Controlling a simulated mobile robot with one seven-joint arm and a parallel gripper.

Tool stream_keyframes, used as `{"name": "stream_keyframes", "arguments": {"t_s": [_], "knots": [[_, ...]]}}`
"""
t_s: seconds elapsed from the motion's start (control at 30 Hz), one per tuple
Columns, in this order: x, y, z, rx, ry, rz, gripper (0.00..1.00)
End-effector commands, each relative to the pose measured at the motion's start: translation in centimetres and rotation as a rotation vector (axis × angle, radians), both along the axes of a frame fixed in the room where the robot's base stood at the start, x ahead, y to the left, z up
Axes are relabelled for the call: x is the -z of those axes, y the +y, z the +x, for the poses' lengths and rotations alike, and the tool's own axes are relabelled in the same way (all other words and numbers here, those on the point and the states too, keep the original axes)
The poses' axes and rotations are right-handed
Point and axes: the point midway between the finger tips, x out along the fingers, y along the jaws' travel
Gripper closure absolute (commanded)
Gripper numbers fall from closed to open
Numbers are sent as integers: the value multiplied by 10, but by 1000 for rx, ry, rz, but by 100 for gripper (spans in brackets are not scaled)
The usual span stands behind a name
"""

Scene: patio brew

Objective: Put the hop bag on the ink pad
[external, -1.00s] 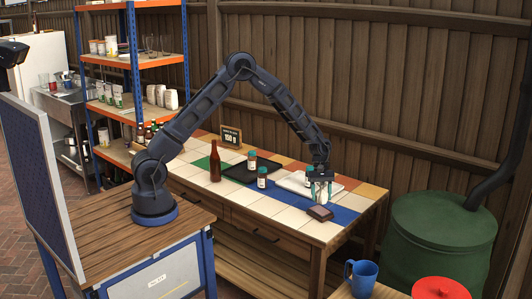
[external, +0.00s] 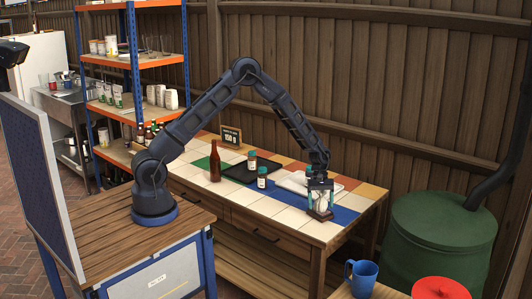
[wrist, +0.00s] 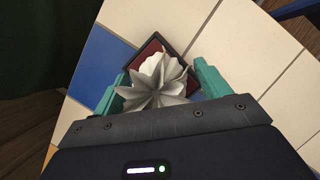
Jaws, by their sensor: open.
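The hop bag (wrist: 158,82) is pale and gathered into pleats. It sits between the fingers of my gripper (wrist: 161,70) in the wrist view, over the ink pad (wrist: 153,48). The pad is dark red with a dark frame and is partly hidden by the bag. In the external view my gripper (external: 320,203) is low over the ink pad (external: 320,216) near the table's front edge, and the pale hop bag (external: 319,204) shows between the fingers. The jaws are open, one finger on each side of the bag. The bag appears to rest on the pad; its underside is hidden.
A white tray (external: 294,181) lies just behind my gripper. A dark tray (external: 238,175), two small labelled jars (external: 262,178) and a brown bottle (external: 215,162) stand to the left. Blue and cream tiles around the pad are clear. The table's front edge is close.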

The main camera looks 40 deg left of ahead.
Motion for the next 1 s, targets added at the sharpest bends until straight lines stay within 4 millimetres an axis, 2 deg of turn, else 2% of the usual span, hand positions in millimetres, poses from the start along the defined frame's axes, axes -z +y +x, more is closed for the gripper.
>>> {"name": "stream_keyframes", "arguments": {"t_s": [0.13,0.27,0.7,1.0], "knots": [[-2,0,0,0,0,0,24],[-13,3,4,0,-3,-2,24],[-87,25,25,-1,-3,-1,24],[-113,33,32,1,-3,0,24]]}}
